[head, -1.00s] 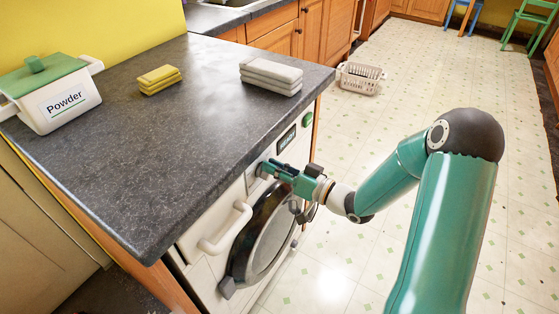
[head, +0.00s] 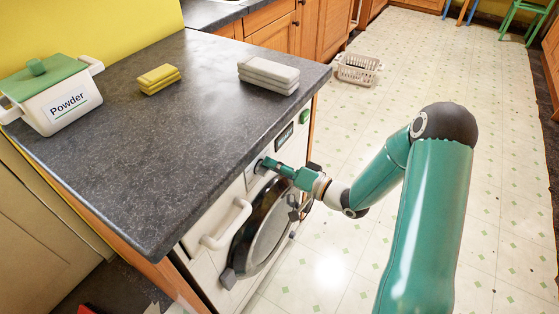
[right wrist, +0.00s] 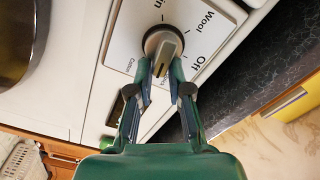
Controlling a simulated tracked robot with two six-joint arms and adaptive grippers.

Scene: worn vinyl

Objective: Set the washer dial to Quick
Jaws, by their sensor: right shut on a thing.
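The washer (head: 212,262) stands under the dark counter, with its front facing right. Its round dial (right wrist: 158,37) has a raised grey grip bar and sits on a white plate. The plate reads "Wool", "Off" and a partly cut word ending in "in"; smaller words by the fingers are hard to read. My right gripper (right wrist: 164,66) is shut on the dial's grip bar, one finger on each side. In the head view my right gripper (head: 268,163) reaches the washer's upper front and hides most of the dial. My left gripper is not in view.
The counter (head: 150,150) overhangs the washer and holds a powder box (head: 55,105), yellow cloths (head: 159,79) and grey cloths (head: 268,73). A white handle (head: 228,225) and the round door (head: 262,225) lie below the gripper. A basket (head: 357,70) stands on open floor.

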